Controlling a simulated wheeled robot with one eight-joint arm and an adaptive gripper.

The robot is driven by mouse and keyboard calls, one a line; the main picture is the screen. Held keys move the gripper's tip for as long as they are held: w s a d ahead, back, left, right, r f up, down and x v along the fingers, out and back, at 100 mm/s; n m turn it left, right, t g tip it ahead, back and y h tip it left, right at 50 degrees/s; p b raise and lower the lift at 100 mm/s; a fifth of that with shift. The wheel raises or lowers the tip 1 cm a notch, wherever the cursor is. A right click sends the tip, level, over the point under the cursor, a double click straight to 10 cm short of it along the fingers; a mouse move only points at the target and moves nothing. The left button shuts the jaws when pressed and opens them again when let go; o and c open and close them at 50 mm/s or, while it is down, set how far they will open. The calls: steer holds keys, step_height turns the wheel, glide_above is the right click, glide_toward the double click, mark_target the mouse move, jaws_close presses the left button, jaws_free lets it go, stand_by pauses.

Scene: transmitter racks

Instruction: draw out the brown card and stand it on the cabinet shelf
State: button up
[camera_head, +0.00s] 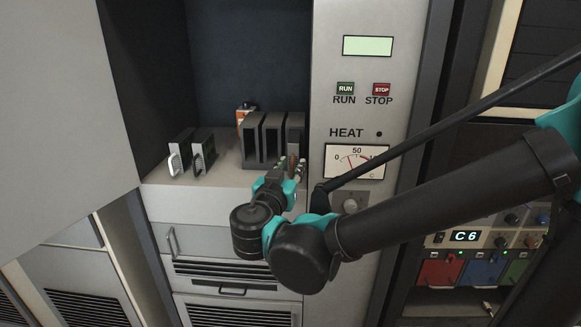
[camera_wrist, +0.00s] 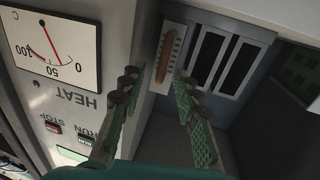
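The brown card (camera_wrist: 166,57) shows edge-on in the wrist view as a narrow brown strip inside a pale, marked frame at the end of a row of dark slots. In the head view a brown sliver of it (camera_head: 292,164) shows low at the rightmost black holder, partly hidden by my gripper. My gripper (camera_wrist: 157,85) is open, with its green fingers apart and nothing between them. It points at the card's front edge, one finger on each side of its line in the picture; contact cannot be seen. The cabinet shelf (camera_head: 226,178) is the pale surface under the holders.
Black upright holders (camera_head: 272,137) stand side by side left of the meter panel (camera_head: 357,163). An orange item (camera_head: 243,112) is behind the holders. Some shelf between is bare.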

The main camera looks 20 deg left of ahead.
steer(key=shift+s, duration=0.1)
steer(key=s, duration=1.1)
steer(key=shift+s+d, duration=0.25)
steer(key=shift+s, duration=0.15)
